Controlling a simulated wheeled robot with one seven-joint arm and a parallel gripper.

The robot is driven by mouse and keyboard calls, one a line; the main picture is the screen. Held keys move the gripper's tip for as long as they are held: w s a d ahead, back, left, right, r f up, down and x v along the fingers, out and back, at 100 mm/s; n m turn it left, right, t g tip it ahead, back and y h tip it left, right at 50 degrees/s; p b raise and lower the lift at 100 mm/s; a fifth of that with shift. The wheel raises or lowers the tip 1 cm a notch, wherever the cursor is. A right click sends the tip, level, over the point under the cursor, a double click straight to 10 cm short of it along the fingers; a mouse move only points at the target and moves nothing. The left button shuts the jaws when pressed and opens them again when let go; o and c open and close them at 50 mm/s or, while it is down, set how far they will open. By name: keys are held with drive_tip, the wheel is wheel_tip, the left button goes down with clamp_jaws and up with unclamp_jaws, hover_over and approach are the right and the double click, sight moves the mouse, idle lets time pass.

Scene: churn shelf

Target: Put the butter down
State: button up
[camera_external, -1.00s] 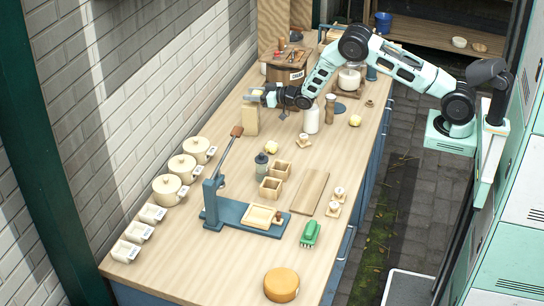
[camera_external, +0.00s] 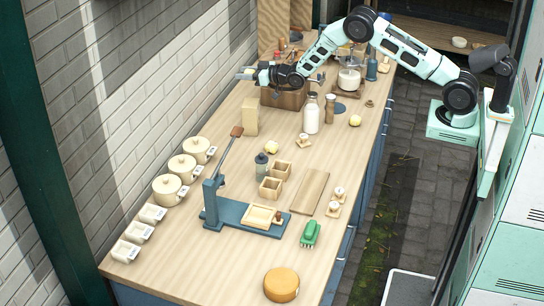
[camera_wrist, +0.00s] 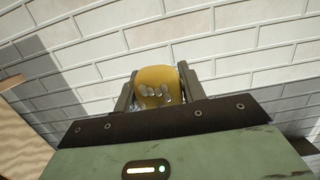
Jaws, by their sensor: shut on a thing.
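My gripper (camera_external: 243,73) is raised above the far left part of the counter, close to the brick wall. In the wrist view it is shut on the butter (camera_wrist: 157,86), a rounded yellow lump with small pale spots, held between the two fingers. The butter is too small to make out clearly in the external view. Two similar pale yellow lumps lie on the counter, one near the middle (camera_external: 271,147) and one towards the right edge (camera_external: 355,120).
A tall wooden block (camera_external: 250,117) stands below and in front of my gripper. A wooden churn box (camera_external: 285,98) is to its right, with a milk bottle (camera_external: 312,115) nearby. A blue lever press (camera_external: 240,217) stands nearer.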

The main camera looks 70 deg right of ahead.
sight(246, 102)
wheel_tip(246, 102, down, 9)
drive_tip(key=p, duration=0.4)
drive_tip(key=shift+f, duration=0.5)
drive_tip(key=shift+f+b, duration=0.2)
drive_tip(key=shift+b, duration=0.2)
drive_tip(key=o, duration=1.1)
drive_tip(key=shift+c, duration=0.2)
drive_tip(key=shift+r, duration=0.15)
